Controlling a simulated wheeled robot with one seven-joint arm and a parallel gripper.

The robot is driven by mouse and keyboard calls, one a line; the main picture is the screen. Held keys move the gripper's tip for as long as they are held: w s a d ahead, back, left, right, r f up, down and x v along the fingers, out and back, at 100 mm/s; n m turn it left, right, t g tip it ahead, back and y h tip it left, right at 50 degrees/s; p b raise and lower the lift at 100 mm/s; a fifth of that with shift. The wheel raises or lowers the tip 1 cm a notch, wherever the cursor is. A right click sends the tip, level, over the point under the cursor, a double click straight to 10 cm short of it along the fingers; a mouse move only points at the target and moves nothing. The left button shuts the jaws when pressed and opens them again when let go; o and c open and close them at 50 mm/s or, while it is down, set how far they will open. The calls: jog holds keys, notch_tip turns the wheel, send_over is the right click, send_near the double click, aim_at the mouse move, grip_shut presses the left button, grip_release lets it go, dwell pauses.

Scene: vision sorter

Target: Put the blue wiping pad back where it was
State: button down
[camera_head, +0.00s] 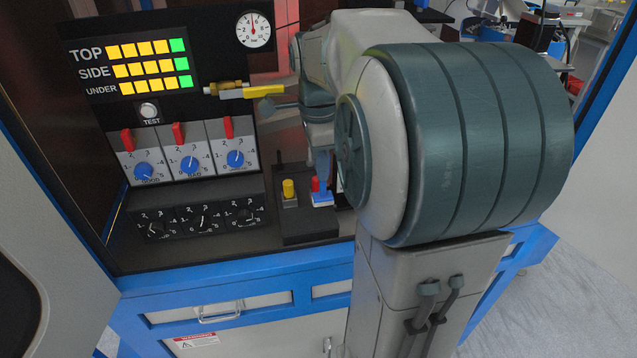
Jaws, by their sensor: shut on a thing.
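The blue wiping pad (324,194) is in the camera_head view, right of centre, low over or at a dark block on the bench top. A blue upright part rises from its pale-edged base. My gripper (321,155) points down from above and is shut on the blue wiping pad; its fingers are small and partly hidden by my arm. A small red piece shows just left of the blue upright. Whether the pad's base rests on the block or hangs just above it, I cannot tell.
The dark block (296,226) also carries a yellow knobbed piece (288,189). To the left stand switch boxes (190,150) and a dial panel (200,217). A yellow fitting (237,91) juts out behind. The blue frame edge (230,275) runs in front. My arm hides the right side.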

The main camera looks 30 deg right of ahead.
aim_at(320, 195)
jog(key=shift+f, duration=2.2)
jog(key=shift+f, duration=0.25)
jog(key=c, duration=1.3)
grip_release()
jog(key=shift+r, duration=0.1)
jog(key=shift+r, duration=0.1)
